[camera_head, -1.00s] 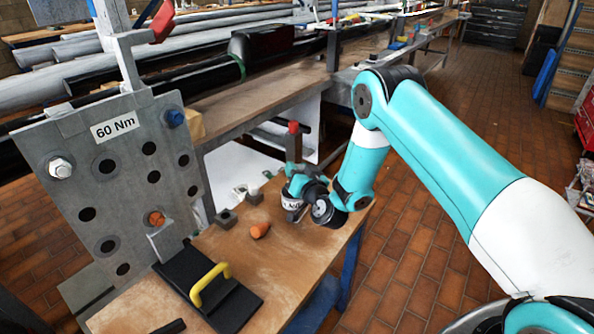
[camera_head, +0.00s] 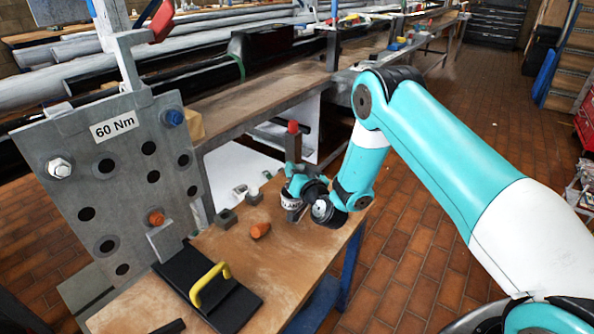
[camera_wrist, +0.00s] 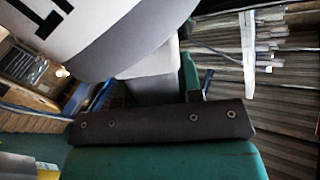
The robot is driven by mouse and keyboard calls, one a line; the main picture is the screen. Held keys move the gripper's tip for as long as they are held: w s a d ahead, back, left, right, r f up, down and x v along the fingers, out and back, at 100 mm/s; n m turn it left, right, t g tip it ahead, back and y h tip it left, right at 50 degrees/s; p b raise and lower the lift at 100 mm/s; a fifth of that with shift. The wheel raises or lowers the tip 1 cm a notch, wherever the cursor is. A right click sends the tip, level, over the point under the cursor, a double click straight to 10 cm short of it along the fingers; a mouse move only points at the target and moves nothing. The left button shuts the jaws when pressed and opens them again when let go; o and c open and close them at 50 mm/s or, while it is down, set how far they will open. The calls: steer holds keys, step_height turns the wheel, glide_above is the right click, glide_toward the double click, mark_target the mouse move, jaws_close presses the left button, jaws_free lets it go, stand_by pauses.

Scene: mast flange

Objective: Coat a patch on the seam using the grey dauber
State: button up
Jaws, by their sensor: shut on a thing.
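My gripper (camera_head: 292,185) is at the far end of the wooden bench top, small and partly hidden by my own wrist in the head view. In the wrist view its dark jaw bar (camera_wrist: 160,124) crosses the picture, and a grey piece (camera_wrist: 150,88) stands behind it, apparently the grey dauber. The hold itself is hard to see. A white and grey rounded body with black letters (camera_wrist: 105,40) fills the upper left of the wrist view, very close; I cannot tell what it is. I cannot make out a seam or a coated patch.
A grey plate marked 60 Nm (camera_head: 105,190) with holes and bolts stands at left. A black block with a yellow handle (camera_head: 210,285) lies in front of it. An orange stub (camera_head: 260,230) and small grey blocks (camera_head: 227,218) lie on the wooden top (camera_head: 285,265).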

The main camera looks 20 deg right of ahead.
steer(key=shift+s+f, duration=0.1)
steer(key=shift+f, duration=0.15)
stand_by(0.3)
step_height(320, 180, up, 7)
steer(key=p, duration=0.7)
steer(key=shift+r, duration=0.2)
stand_by(0.4)
